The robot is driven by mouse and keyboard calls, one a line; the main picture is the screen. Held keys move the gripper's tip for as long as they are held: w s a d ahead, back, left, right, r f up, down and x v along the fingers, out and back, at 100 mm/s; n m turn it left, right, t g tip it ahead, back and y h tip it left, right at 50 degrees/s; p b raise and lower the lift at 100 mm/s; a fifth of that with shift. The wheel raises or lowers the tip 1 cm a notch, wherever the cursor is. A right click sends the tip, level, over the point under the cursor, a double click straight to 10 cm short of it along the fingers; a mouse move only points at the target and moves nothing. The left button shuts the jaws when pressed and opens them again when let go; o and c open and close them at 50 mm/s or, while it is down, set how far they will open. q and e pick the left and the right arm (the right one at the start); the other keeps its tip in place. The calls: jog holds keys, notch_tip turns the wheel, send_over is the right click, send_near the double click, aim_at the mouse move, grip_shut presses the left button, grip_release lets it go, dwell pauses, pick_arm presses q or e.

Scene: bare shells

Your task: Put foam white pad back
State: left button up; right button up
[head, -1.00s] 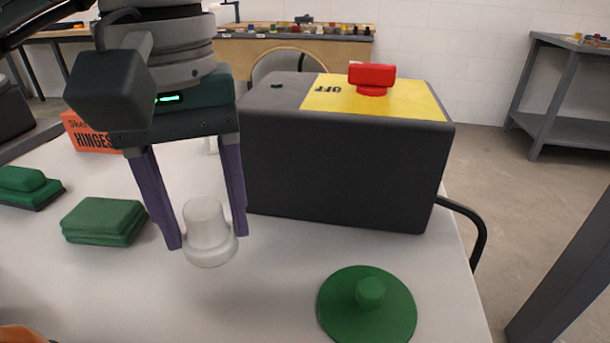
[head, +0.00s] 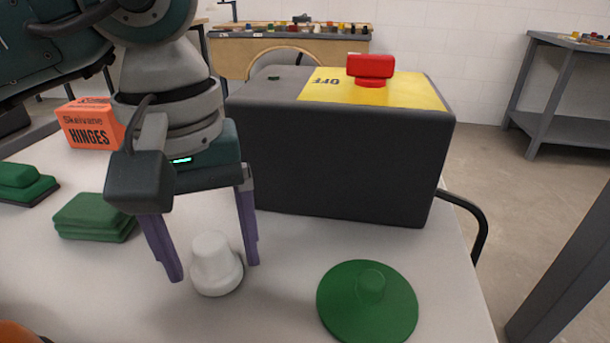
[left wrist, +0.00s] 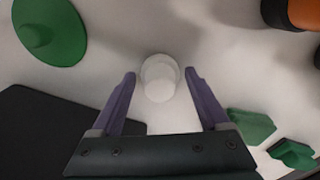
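The white pad (head: 215,268) is a pale knob-like piece with a wide round base and narrower top. It stands upright on the light table, left of the green disc. My left gripper (head: 212,272) points down with its two purple fingers on either side of the pad. The left wrist view shows the white pad (left wrist: 160,80) between the open fingers (left wrist: 160,73), with a gap at each side. My right gripper is not in view.
A green disc with a knob (head: 367,305) lies to the right. Behind stands a dark box (head: 340,165) with a red switch (head: 370,68). A green stacked block (head: 95,217), another green piece (head: 22,185) and an orange hinges box (head: 90,125) are at left.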

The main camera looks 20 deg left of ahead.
aim_at(207, 244)
pick_arm(q)
jog(key=shift+o, duration=0.6)
jog(key=shift+r+p, duration=0.3)
notch_tip(207, 244, up, 12)
jog(key=p, duration=0.1)
jog(key=shift+f+p, duration=0.15)
jog(key=shift+p, duration=0.15)
